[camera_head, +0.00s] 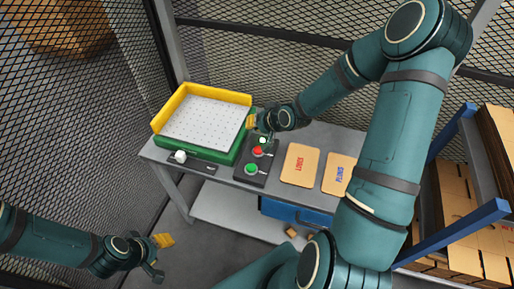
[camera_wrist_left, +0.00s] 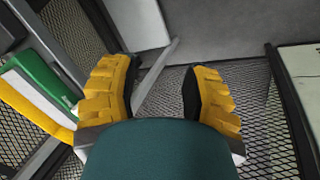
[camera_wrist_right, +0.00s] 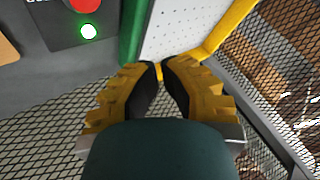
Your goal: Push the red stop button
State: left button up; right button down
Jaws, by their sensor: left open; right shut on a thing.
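The red stop button (camera_head: 258,151) is on a dark control panel (camera_head: 268,162) on the grey table. It also shows at the top left edge of the right wrist view (camera_wrist_right: 83,4), partly cut off. My right gripper (camera_head: 250,122) is apart from the button, near the panel's far end, beside the green and yellow tray. Its fingers (camera_wrist_right: 160,68) are closed together at the tips in the right wrist view; what they hold cannot be made out. My left gripper (camera_head: 160,254) is open and empty, low at the left, away from the table.
A lit lamp (camera_wrist_right: 89,31) and a green button (camera_head: 251,168) share the panel. The green tray (camera_head: 197,152) has a yellow wall (camera_head: 180,99) and a white perforated plate. Cards marked LOGOS (camera_head: 300,165) and PLAINS (camera_head: 339,174) lie to the right. Mesh fencing surrounds the table.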

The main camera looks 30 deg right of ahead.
jog(key=shift+f, duration=0.1)
jog(key=b, duration=0.7)
send_over(255, 149)
notch_tip(255, 149, down, 8)
jog(key=shift+r, duration=0.1)
jog(key=shift+f, duration=0.45)
jog(key=shift+f, duration=0.1)
dwell(0.6)
jog(key=shift+f+b, duration=0.3)
jog(key=shift+b, duration=0.15)
